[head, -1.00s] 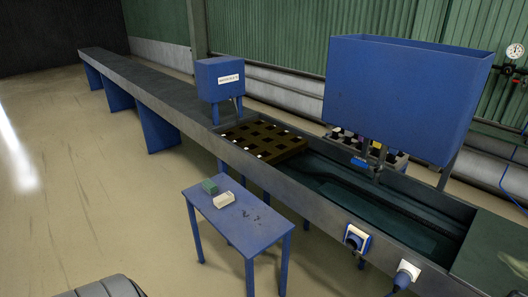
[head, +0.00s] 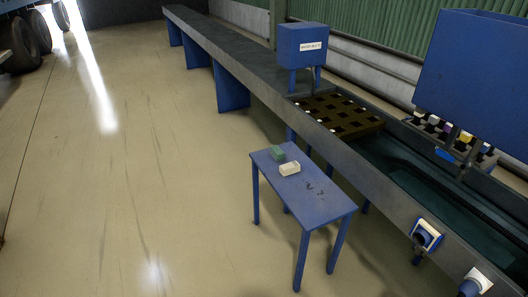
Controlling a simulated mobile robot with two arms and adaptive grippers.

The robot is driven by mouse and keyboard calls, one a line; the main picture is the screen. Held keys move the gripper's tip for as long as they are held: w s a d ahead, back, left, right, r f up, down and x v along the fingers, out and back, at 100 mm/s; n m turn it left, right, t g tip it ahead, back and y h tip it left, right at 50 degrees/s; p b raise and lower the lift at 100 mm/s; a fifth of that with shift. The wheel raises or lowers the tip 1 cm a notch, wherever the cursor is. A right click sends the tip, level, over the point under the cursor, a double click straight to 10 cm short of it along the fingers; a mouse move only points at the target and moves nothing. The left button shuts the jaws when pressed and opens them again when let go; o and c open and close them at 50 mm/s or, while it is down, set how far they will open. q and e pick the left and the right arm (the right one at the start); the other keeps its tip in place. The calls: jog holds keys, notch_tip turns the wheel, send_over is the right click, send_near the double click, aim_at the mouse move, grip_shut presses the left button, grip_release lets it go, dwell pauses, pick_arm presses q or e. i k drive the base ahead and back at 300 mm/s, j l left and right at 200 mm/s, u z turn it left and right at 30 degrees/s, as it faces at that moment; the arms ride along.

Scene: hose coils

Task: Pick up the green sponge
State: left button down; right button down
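The green sponge (head: 277,154) is a small green block near the far left corner of a small blue table (head: 318,197). A white block (head: 289,168) lies close beside it, on its near right side. Whether the two touch is hard to tell. Neither of my grippers shows in the head view.
A long grey trough bench (head: 240,73) runs behind the table, with a brown grid tray (head: 340,117) and a blue box on legs (head: 302,45). A large blue tank (head: 478,70) stands at right. Dark wheels (head: 22,45) show far left. The floor (head: 130,190) left of the table is open.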

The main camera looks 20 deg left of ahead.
aim_at(276, 152)
jog(key=u, duration=0.45)
jog(key=i+j+z, duration=0.1)
jog(key=i+j, duration=0.8)
jog(key=j, duration=0.15)
jog(key=z, duration=0.05)
